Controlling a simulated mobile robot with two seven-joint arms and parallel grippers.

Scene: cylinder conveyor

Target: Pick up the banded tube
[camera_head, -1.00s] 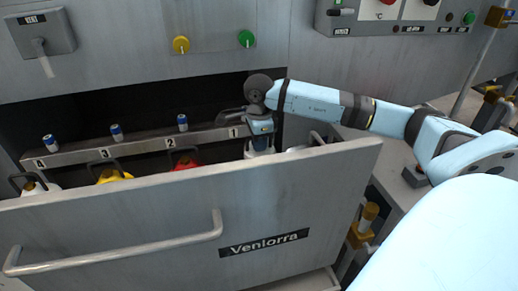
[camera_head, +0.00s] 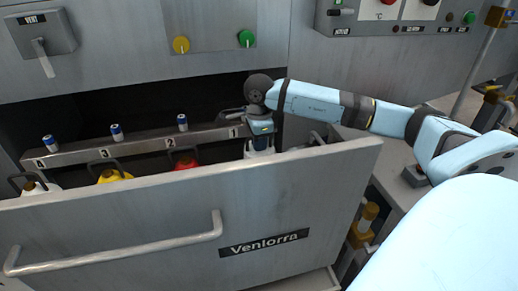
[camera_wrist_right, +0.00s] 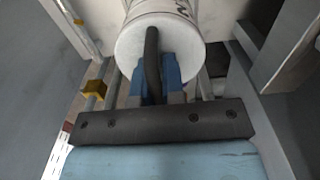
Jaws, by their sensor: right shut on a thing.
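Several small blue tubes with white bands show in the head view on the numbered rail: one by label 4 (camera_head: 48,142), one by label 3 (camera_head: 117,132), one by label 2 (camera_head: 182,122). I see none by label 1, where my right arm blocks part of the view. My right gripper (camera_head: 261,140) points down into the open drawer near label 1. In the right wrist view its blue fingers (camera_wrist_right: 153,78) are shut on the dark handle (camera_wrist_right: 152,55) of a white cylinder (camera_wrist_right: 160,28). The cylinder's lower part is hidden in the head view. My left gripper is out of view.
The drawer's front panel (camera_head: 130,225) stands before the gripper. Cylinders with dark handles sit behind it: red (camera_head: 185,164), yellow (camera_head: 112,176) and white (camera_head: 38,188). The numbered rail (camera_head: 145,143) runs behind them. Cabinet panels with a lever and buttons are above.

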